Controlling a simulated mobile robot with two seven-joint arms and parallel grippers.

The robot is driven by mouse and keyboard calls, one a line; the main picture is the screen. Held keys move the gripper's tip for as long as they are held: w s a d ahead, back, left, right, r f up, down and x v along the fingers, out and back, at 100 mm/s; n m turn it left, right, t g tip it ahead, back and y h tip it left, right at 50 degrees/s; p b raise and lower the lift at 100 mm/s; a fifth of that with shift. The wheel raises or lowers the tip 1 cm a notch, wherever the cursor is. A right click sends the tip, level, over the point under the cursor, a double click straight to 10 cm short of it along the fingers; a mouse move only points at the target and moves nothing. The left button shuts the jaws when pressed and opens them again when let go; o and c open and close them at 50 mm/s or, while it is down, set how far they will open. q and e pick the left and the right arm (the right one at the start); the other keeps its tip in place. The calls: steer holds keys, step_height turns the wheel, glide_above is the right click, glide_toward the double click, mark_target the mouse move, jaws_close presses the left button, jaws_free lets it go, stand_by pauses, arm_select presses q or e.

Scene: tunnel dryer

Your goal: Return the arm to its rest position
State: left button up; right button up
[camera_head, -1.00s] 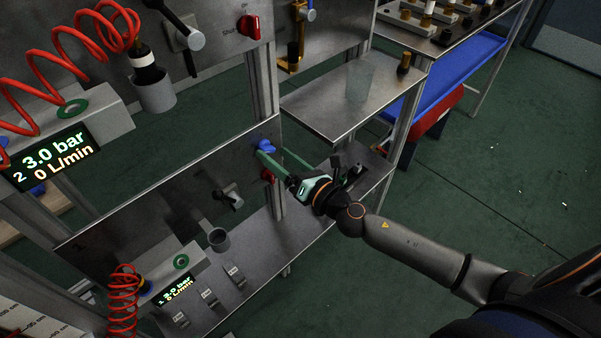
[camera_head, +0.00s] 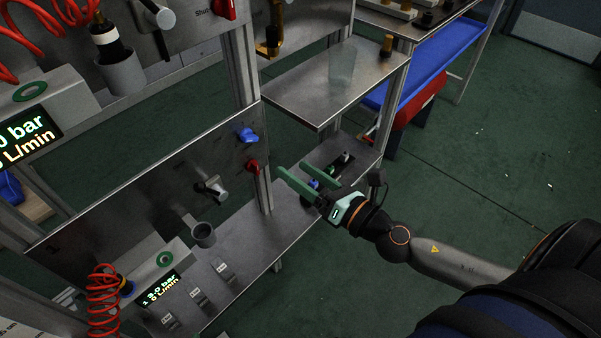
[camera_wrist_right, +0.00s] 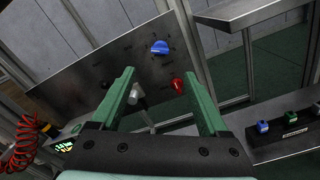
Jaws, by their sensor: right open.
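My right gripper (camera_head: 290,174) reaches in from the right in the head view. Its green fingers are apart with nothing between them, in front of the lower metal panel. In the right wrist view the two fingers (camera_wrist_right: 164,95) also stand apart and empty. The blue knob (camera_head: 247,135) is on the panel, left of and above the fingertips; it also shows in the wrist view (camera_wrist_right: 160,47). The red knob (camera_head: 252,167) is below it, close to the fingertips in the picture but apart from them. My left gripper is not in view.
A metal shelf (camera_head: 325,95) with a clear cup (camera_head: 341,63) sticks out above my right gripper. A small switch block (camera_head: 344,158) sits on the lower shelf behind the gripper. A grey lever (camera_head: 211,188) projects from the panel. Green floor (camera_head: 470,190) is open at right.

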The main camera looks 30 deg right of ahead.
arm_select(q)
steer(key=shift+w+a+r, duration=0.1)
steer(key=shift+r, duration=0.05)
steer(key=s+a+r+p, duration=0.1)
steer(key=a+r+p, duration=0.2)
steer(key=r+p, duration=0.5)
steer(key=p, duration=0.2)
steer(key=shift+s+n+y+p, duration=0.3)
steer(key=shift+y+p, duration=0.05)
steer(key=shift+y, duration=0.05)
arm_select(e)
steer(key=s+a+f+m+g+h, duration=0.1)
steer(key=s+f+m+g, duration=0.3)
steer(key=m, duration=1.2)
steer(key=s+a+f+m+g+h, duration=0.2)
steer(key=s+f+m, duration=0.7)
steer(key=m, duration=0.7)
steer(key=shift+s+f+g+h, duration=0.4)
steer(key=shift+f+g, duration=0.35)
steer(key=shift+g, duration=0.15)
